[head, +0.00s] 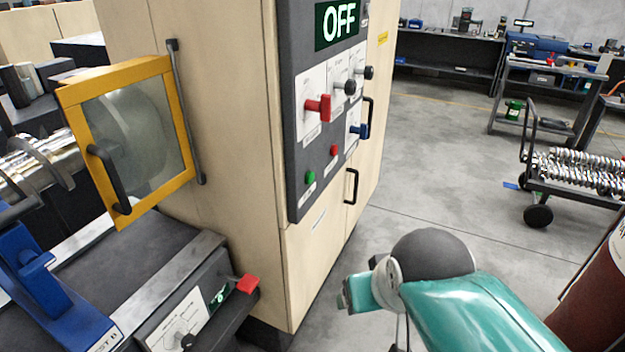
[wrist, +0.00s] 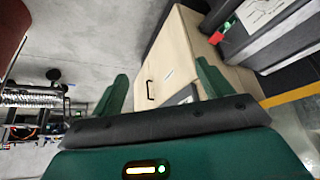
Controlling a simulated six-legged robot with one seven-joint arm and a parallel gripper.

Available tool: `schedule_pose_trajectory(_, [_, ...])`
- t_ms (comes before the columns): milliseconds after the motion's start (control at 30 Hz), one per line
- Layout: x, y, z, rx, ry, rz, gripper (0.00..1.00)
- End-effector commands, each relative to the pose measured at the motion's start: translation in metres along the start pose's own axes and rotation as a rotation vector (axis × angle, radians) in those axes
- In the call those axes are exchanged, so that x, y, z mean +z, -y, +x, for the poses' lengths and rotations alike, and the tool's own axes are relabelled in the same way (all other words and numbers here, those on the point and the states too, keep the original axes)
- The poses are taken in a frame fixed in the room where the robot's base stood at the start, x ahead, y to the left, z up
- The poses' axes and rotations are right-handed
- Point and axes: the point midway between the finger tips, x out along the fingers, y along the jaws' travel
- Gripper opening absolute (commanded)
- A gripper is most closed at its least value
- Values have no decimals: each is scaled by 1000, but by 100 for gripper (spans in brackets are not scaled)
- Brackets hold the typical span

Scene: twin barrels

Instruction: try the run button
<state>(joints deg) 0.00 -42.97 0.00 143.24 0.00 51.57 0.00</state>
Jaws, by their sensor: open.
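A dark control panel (head: 295,120) on the beige cabinet shows "OFF" on its display (head: 337,22). Low on the panel are a green button (head: 310,177) and a red button (head: 334,150); their labels are too small to read, so I cannot tell which is the run button. Above them are a red handle (head: 318,107), a black knob and a blue handle (head: 358,130). My gripper (head: 350,297) is below and right of the panel, apart from it. In the wrist view my gripper (wrist: 166,86) has its fingers spread, with nothing between them.
A yellow-framed guard door (head: 130,215) stands out left of the panel. Below it is a bench with a smaller control box (head: 185,315) and red lever (head: 247,284). A cart of metal shafts (head: 580,175) is at right. A dark red cylinder (head: 605,295) is near my arm. Floor between is clear.

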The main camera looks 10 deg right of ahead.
Motion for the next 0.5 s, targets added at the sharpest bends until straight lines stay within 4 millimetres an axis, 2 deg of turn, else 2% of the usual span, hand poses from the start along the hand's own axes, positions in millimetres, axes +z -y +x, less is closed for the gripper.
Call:
schedule_pose_trajectory(33, [0, 0, 0, 0, 0, 0, 72])
schedule_pose_trajectory(67, [0, 0, 0, 0, 0, 0, 66])
schedule_pose_trajectory(400, [0, 0, 0, 0, 0, 0, 0])
schedule_pose_trajectory(500, [0, 0, 0, 0, 0, 0, 0])
